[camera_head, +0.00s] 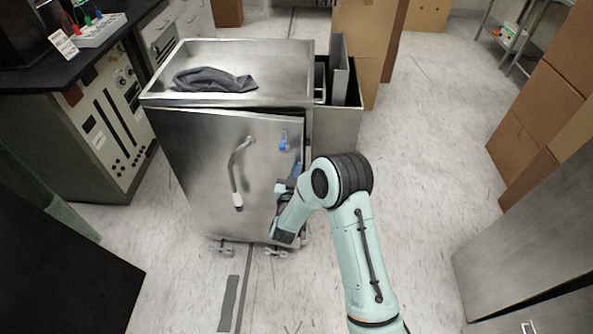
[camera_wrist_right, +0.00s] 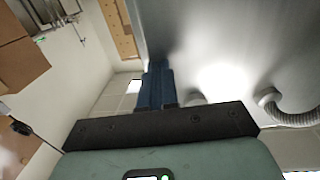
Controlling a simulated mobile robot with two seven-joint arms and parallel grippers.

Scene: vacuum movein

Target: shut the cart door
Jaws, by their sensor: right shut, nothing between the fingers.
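The metal cart (camera_head: 295,85) stands in the middle of the head view. Its front door (camera_head: 205,150) is slightly ajar, with a narrow dark gap along its right edge. My right gripper (camera_head: 283,187) is at the door's right edge, partly hidden by my own arm. In the right wrist view its blue fingers (camera_wrist_right: 156,85) are shut and empty, close beside the shiny door surface (camera_wrist_right: 225,45); contact cannot be told. The handle (camera_wrist_right: 285,112) also shows there. My left gripper is not in view.
A dark cloth (camera_head: 212,80) lies on the cart top. A grey bin (camera_head: 340,125) stands right behind it. A control cabinet (camera_head: 105,120) and black counter (camera_head: 95,45) are at left. Cardboard boxes (camera_head: 540,105) line the right. The floor (camera_head: 425,150) between is clear.

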